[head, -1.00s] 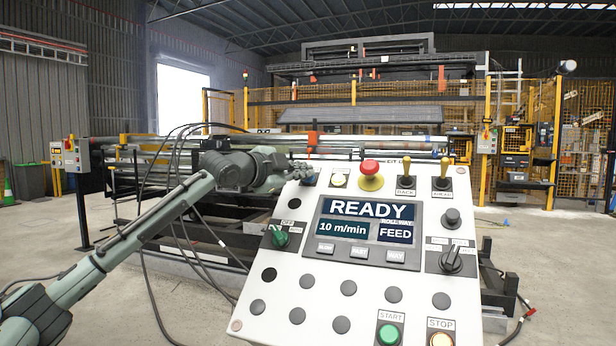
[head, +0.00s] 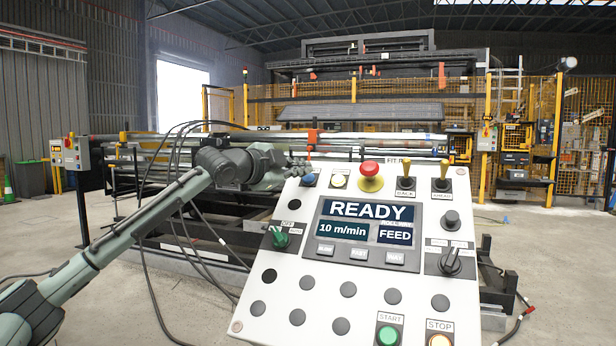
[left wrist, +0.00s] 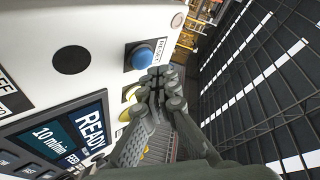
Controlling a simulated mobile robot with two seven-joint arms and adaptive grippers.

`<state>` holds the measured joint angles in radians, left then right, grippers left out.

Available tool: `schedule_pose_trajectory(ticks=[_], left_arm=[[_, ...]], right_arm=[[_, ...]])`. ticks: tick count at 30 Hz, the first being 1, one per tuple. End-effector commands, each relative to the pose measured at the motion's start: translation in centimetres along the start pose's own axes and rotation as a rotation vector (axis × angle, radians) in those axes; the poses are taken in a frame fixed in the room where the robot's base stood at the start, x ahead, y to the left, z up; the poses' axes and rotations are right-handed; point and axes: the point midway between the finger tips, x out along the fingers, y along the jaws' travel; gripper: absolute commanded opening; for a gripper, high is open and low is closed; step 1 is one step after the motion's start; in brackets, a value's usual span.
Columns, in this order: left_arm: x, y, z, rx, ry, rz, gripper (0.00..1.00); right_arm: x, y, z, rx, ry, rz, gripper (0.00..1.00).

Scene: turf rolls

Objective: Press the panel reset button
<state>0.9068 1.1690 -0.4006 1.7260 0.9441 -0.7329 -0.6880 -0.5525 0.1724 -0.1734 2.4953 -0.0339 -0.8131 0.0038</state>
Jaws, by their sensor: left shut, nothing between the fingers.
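The blue reset button (left wrist: 139,58) sits near the panel's top edge in the left wrist view, with a RESET label beside it. In the head view the blue button (head: 309,180) shows at the panel's top left, partly behind my fingers. My left gripper (head: 300,166) is shut and empty, at the panel's top left corner. In the left wrist view its fingertips (left wrist: 157,78) appear just beside the blue button; I cannot tell whether they touch it. The white control panel (head: 290,195) is tilted, and its screen (head: 365,221) reads READY, 10 m/min and FEED. My right gripper is not in view.
A red mushroom button (head: 370,169) and toggle levers (head: 406,183) line the panel's top. A green START button (head: 388,335) and a lit STOP button (head: 440,341) are at the bottom. Black cables (head: 177,240) hang behind my left arm. Concrete floor is open at left.

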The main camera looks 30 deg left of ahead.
Motion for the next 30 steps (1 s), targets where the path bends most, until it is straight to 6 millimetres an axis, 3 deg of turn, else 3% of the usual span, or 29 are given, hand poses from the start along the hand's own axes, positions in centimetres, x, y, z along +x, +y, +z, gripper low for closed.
schedule_pose_trajectory(ticks=[7, 21, 30], left_arm=[[-0.4, -0.4, -0.3, 0.000, 0.001, -0.001, 0.00], [-3.3, -2.5, -2.5, 0.000, 0.001, 0.000, 0.00], [-3.5, -2.5, -2.6, -0.001, 0.001, 0.000, 0.00]], right_arm=[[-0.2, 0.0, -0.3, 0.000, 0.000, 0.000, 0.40], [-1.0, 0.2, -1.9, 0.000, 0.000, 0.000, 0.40], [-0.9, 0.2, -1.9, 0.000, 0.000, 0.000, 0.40]])
